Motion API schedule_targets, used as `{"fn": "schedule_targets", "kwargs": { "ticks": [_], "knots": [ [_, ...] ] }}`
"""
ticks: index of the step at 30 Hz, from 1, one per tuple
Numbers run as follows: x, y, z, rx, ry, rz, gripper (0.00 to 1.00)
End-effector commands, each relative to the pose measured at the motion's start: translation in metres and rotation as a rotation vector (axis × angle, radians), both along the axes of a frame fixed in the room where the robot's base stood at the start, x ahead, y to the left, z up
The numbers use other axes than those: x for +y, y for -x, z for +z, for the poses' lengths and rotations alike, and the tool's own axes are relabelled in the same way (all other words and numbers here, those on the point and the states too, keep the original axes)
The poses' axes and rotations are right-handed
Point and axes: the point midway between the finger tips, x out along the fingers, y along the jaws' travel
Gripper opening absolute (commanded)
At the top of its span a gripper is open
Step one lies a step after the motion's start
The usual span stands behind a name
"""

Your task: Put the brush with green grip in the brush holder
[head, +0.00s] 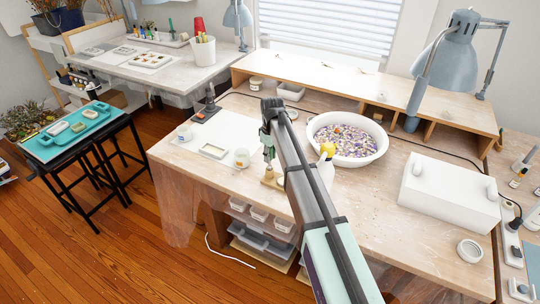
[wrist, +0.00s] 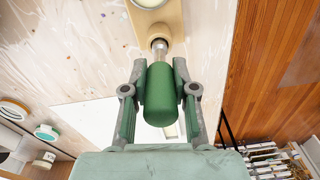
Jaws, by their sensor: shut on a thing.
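The brush with green grip shows in the wrist view (wrist: 160,92), its thick green grip between the two fingers of my gripper (wrist: 160,95). My gripper is shut on this grip. A short metal part of the brush points away from the gripper toward a tan wooden piece (wrist: 172,30), which looks like the brush holder. The brush's tip is hidden there, and I cannot tell whether it is inside or just above the wood. In the head view, my gripper (head: 268,148) is above the small wooden piece (head: 272,181) near the worktable's front edge, partly hidden by my arm.
A white box (head: 449,192) stands at the right. The worktable's front right is mostly clear.

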Motion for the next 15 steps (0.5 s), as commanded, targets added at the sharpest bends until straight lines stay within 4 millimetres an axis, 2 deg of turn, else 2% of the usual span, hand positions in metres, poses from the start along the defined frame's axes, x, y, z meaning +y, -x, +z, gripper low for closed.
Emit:
{"fn": "schedule_targets", "kwargs": {
  "ticks": [15],
  "knots": [
    [-0.0001, 0.0002, -0.0112, 0.000, 0.000, 0.000, 0.00]
  ]
}}
